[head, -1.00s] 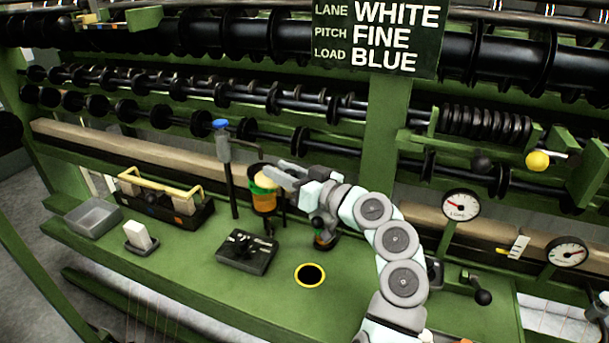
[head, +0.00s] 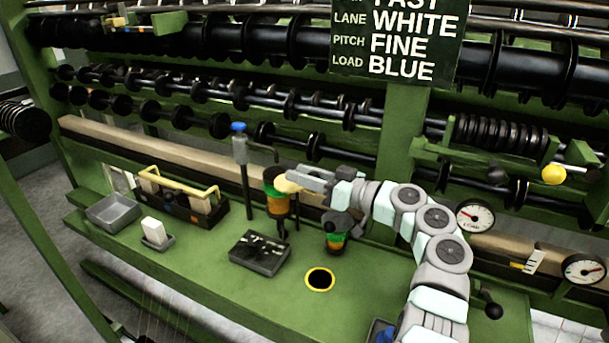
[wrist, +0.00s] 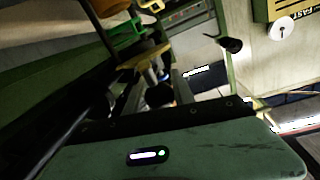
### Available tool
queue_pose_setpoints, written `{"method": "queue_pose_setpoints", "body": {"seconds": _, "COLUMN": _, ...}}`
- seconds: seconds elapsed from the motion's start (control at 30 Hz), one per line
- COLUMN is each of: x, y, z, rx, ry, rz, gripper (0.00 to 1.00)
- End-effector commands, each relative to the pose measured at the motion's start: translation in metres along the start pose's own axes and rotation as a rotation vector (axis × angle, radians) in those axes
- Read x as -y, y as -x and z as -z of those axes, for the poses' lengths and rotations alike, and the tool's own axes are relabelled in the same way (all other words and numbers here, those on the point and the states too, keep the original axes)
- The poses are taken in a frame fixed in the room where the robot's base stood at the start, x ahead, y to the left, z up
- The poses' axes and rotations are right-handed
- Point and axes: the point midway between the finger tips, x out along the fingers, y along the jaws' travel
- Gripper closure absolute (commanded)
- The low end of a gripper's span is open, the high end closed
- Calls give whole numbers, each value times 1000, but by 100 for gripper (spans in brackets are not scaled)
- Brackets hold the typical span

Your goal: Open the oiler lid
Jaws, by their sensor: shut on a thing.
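The oiler (head: 278,207) is an amber cup with a green band and a dark upper part, mounted on a stand on the green bench in the head view. A tan-yellow lid (head: 287,184) sits at its right upper side, and seems tilted. My gripper (head: 294,178) reaches in from the right and is shut on the lid's edge. In the wrist view the yellow lid (wrist: 139,55) lies at the fingertips, with the green band (wrist: 125,29) beyond it. I cannot tell how far the lid stands off the cup's mouth.
A blue-topped post (head: 241,150) stands close left of the oiler. A second green-and-amber cup (head: 337,240) stands below my arm. A dark box (head: 260,253), a yellow-rimmed hole (head: 320,279) and a grey tray (head: 112,211) are on the bench. Spool rows run behind.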

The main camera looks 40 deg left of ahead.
Motion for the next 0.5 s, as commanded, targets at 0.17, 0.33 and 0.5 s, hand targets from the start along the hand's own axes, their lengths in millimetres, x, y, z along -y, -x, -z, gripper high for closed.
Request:
{"method": "queue_pose_setpoints", "body": {"seconds": 0.17, "x": 0, "y": -2, "z": -3, "rx": 4, "ry": -3, "rz": 1, "gripper": 100}}
{"method": "queue_pose_setpoints", "body": {"seconds": 0.33, "x": 0, "y": -2, "z": -3, "rx": 4, "ry": -3, "rz": 1, "gripper": 64}}
{"method": "queue_pose_setpoints", "body": {"seconds": 0.5, "x": 0, "y": -1, "z": -2, "rx": 3, "ry": -2, "rz": 1, "gripper": 50}}
